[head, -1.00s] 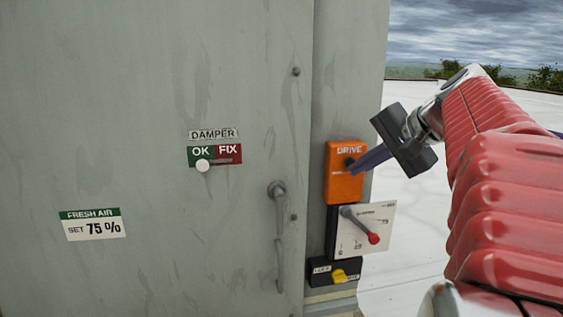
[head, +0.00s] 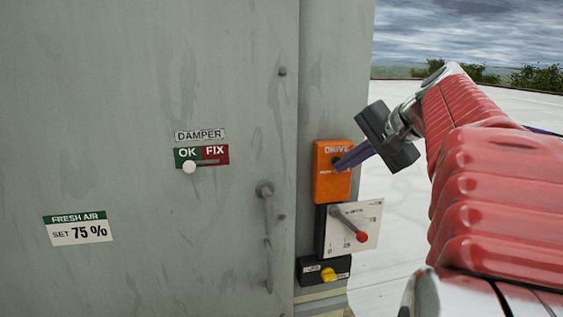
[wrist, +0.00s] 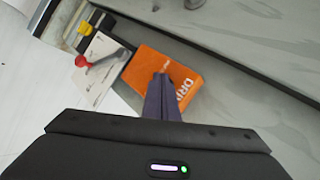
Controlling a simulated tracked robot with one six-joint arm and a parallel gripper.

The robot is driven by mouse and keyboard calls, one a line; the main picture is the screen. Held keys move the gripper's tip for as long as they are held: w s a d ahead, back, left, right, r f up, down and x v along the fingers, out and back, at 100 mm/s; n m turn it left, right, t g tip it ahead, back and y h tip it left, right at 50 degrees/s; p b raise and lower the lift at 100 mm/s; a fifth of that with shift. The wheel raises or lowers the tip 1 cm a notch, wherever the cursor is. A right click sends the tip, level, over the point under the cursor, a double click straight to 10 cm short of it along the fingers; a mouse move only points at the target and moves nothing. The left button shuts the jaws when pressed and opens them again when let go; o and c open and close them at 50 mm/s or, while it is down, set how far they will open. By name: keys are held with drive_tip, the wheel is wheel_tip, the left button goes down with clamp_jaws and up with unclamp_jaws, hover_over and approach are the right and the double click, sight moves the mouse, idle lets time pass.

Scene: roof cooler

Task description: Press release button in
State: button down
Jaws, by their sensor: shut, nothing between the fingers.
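The orange DRIVE box (head: 332,185) is on the narrow panel right of the cabinet door. It also shows in the wrist view (wrist: 150,82). A small dark round spot, perhaps the release button (head: 336,162), is on its face below the lettering. My gripper (head: 341,165) is shut and empty, its purple fingers pointing at that spot from the right. In the wrist view the fingertips (wrist: 162,76) overlap the box and hide the button. I cannot tell whether they touch it or how far in it is.
Below the box, a lever with a red knob (head: 362,237) stands over a white scale plate (head: 369,217). Lower is a black box with a yellow knob (head: 330,274). A door handle (head: 267,230) and the damper OK/FIX slider (head: 190,167) are left. Open roof lies right.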

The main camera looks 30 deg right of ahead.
idle(0.4)
drive_tip(key=shift+s+a, duration=0.15)
drive_tip(key=shift+s, duration=0.3)
drive_tip(key=s+a, duration=0.1)
drive_tip(key=s, duration=0.4)
drive_tip(key=shift+s+a, duration=0.35)
drive_tip(key=shift+s, duration=0.05)
idle(0.3)
